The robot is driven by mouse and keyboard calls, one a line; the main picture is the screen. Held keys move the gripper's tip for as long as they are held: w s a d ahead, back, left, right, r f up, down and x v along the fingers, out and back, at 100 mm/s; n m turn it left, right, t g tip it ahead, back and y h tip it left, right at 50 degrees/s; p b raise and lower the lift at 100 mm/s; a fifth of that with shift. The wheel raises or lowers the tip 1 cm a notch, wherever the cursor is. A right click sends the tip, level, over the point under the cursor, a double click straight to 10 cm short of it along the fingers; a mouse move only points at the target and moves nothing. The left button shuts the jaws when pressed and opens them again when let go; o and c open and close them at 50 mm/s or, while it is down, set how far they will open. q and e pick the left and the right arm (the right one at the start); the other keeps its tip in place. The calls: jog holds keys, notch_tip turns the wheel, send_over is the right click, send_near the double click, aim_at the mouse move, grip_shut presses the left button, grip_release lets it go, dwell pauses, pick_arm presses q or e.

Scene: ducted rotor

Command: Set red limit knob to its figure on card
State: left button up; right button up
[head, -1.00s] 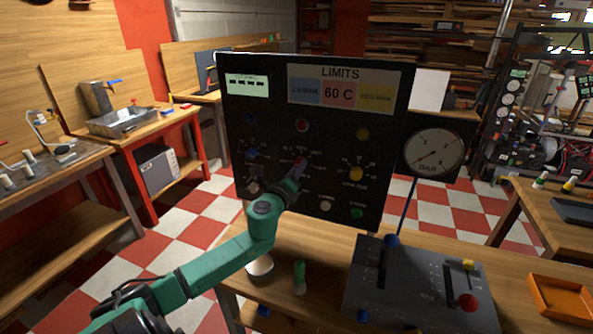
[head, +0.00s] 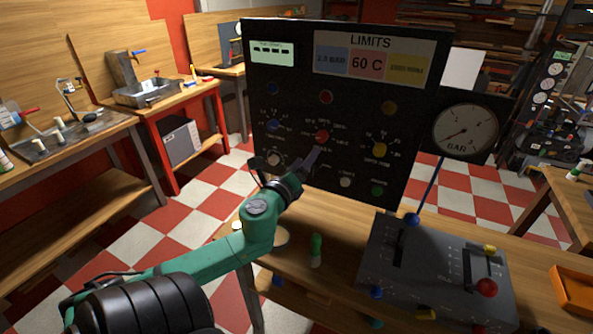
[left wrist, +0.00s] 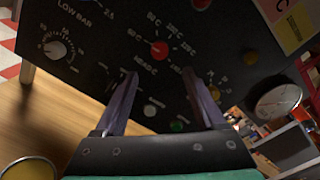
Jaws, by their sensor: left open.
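The red limit knob (head: 321,135) sits mid-panel on the black upright panel (head: 225,0) (head: 300,100), ringed by white temperature labels. It also shows in the left wrist view (left wrist: 158,50); I cannot read its exact setting. The LIMITS card (head: 370,58) above shows 60 C on its red field, between a blue bar field and a yellow field. My left gripper (head: 314,157) is open and empty just below and in front of the red knob. In the left wrist view its two fingers (left wrist: 160,75) are apart, with the knob beyond the tips. My right gripper is out of view.
A blue knob (head: 273,125) and a yellow knob (head: 380,150) flank the red one. Below are a white button (head: 345,182) and a green button (head: 377,191). A BAR gauge (head: 465,131) stands right of the panel. A lever box (head: 435,270) sits on the bench.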

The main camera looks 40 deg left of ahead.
pick_arm(q)
jog(key=v, duration=0.5)
jog(key=shift+b, duration=0.3)
jog(key=shift+w, duration=0.1)
